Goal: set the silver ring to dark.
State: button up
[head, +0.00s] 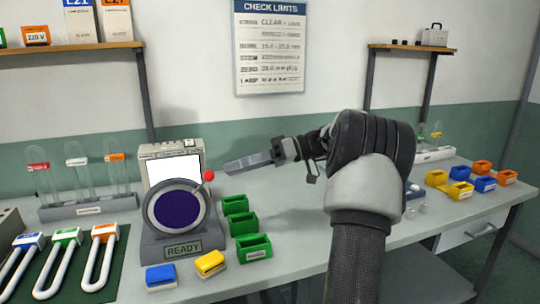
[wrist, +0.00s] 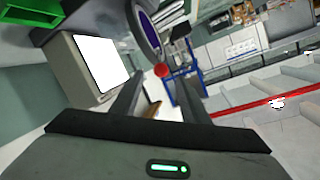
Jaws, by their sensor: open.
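The silver ring (head: 151,213) surrounds a dark purple-blue disc (head: 180,210) on a grey stand labelled READY. A lever with a red ball knob (head: 208,176) sticks up from the ring's upper right side. My gripper (head: 228,166) reaches in from the right, its fingers just right of the red knob and slightly above it. In the wrist view the knob (wrist: 162,71) shows beyond and between the open fingers (wrist: 160,90), with the ring's disc (wrist: 149,33) above it. I cannot tell from these views whether the fingers touch the knob.
A box with a white screen (head: 174,170) stands behind the ring. Green bins (head: 239,225) lie to its right, blue and yellow blocks (head: 210,263) in front. A rack of glass tubes (head: 90,209) stands at the left.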

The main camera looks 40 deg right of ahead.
jog(key=p+v, duration=0.1)
jog(key=v, duration=0.9)
jog(key=shift+d, duration=0.1)
